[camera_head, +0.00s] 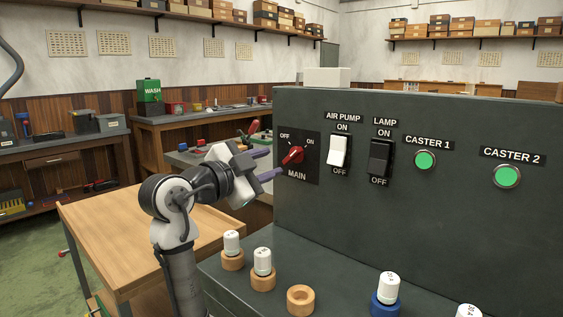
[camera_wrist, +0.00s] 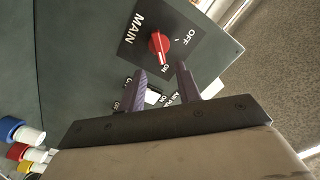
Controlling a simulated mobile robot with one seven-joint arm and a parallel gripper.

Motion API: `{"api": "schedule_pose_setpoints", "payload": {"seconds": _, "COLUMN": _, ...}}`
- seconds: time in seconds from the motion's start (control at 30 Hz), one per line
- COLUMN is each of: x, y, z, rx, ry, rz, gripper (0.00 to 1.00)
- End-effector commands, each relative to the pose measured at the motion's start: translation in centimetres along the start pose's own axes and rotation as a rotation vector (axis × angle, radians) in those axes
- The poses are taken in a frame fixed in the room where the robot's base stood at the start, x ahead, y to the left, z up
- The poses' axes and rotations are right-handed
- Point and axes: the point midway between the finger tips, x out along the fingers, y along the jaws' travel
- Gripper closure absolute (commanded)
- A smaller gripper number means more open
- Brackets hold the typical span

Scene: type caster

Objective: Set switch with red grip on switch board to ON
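The red grip (camera_head: 293,155) of the MAIN rotary switch sits on a dark square plate (camera_head: 312,170) on the switch board (camera_head: 440,220). OFF is marked at upper left and ON at upper right. The grip lies slanted, with its upper right end toward ON. In the wrist view the red grip (camera_wrist: 158,46) also has one end toward the ON mark. My gripper (camera_head: 267,163) is open, with purple fingers pointing at the switch from the left. In the wrist view my gripper (camera_wrist: 160,68) has nothing between its fingertips, and the grip appears just beyond them.
A white AIR PUMP rocker (camera_head: 338,151) and a black LAMP rocker (camera_head: 379,158) are right of MAIN. Green CASTER 1 (camera_head: 425,160) and CASTER 2 (camera_head: 507,176) buttons are farther right. White-capped pieces, including one (camera_head: 263,262), stand on the ledge below. A wooden table (camera_head: 130,235) is left.

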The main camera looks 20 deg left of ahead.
Motion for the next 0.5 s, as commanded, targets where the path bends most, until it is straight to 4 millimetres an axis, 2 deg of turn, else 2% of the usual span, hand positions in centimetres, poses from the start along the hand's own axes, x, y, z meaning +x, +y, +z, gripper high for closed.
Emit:
{"api": "schedule_pose_setpoints", "payload": {"seconds": 0.03, "x": -1.3, "y": 0.0, "z": 0.1, "rx": 0.002, "ry": 0.0, "rz": -0.004, "gripper": 0.66}}
{"api": "schedule_pose_setpoints", "payload": {"seconds": 0.2, "x": -4.6, "y": 0.0, "z": 0.0, "rx": 0.002, "ry": -0.001, "rz": -0.003, "gripper": 0.66}}
{"api": "schedule_pose_setpoints", "payload": {"seconds": 0.33, "x": -6.1, "y": 0.0, "z": 0.0, "rx": 0.001, "ry": 0.0, "rz": -0.001, "gripper": 0.66}}
{"api": "schedule_pose_setpoints", "payload": {"seconds": 0.5, "x": -6.9, "y": 0.0, "z": -0.1, "rx": 0.0, "ry": 0.001, "rz": 0.0, "gripper": 0.66}}
